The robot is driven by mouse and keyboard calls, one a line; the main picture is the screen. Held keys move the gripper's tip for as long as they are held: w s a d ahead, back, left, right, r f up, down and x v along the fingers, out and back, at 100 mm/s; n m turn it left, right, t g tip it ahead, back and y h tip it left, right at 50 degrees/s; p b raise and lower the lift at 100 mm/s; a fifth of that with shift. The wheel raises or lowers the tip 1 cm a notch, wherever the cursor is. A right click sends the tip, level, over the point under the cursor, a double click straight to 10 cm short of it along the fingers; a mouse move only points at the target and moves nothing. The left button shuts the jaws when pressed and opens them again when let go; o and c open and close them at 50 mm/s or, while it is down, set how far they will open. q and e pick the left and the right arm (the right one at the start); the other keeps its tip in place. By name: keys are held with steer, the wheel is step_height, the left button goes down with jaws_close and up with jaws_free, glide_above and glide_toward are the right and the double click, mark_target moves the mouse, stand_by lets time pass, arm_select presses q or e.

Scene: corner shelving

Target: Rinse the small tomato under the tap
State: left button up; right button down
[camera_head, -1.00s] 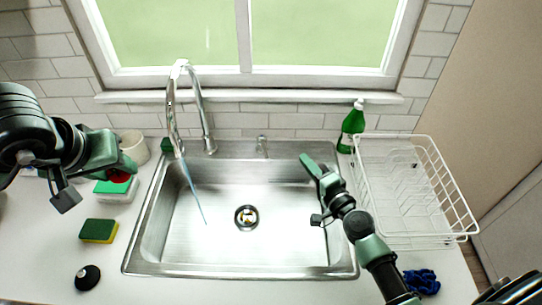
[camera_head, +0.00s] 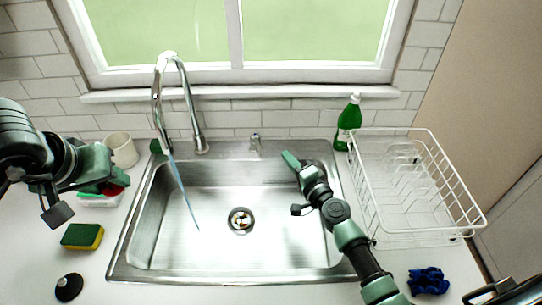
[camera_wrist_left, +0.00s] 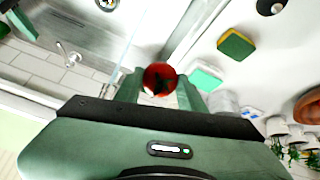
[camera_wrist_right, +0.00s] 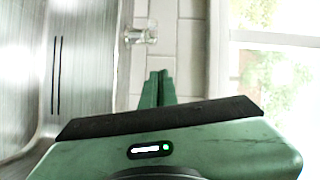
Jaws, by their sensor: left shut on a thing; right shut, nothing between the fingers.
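The small red tomato (camera_head: 114,190) is held between the fingers of my left gripper (camera_wrist_left: 160,88), which is shut on it. It shows clearly in the left wrist view (camera_wrist_left: 160,76). In the head view the left gripper is above the counter, left of the sink (camera_head: 118,262). The chrome tap (camera_head: 188,95) arches over the sink's left back part. A thin bluish water stream (camera_head: 181,188) runs from its spout into the basin, right of the tomato and apart from it. My right gripper (camera_head: 290,160) is shut and empty above the sink's right back side.
A yellow-green sponge (camera_head: 82,237) and black knob-like item (camera_head: 69,287) lie on the left counter. A cup (camera_head: 122,150) stands behind the left gripper. A green bottle (camera_head: 348,122), white dish rack (camera_head: 432,236) and blue cloth (camera_head: 428,281) are on the right. The basin's middle is clear.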

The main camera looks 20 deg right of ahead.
mark_target(258, 146)
arm_select(q)
steer(key=shift+w+f, duration=0.1)
steer(key=shift+f, duration=0.05)
steer(key=shift+r, duration=0.2)
arm_select(e)
steer(key=w+a, duration=0.1)
steer(key=a, duration=0.1)
steer(key=w+a+f, duration=0.1)
steer(key=w+a, duration=0.1)
steer(key=shift+w+a, duration=0.3)
arm_select(q)
steer(key=shift+d+f, duration=0.1)
arm_select(e)
steer(key=shift+a, duration=0.1)
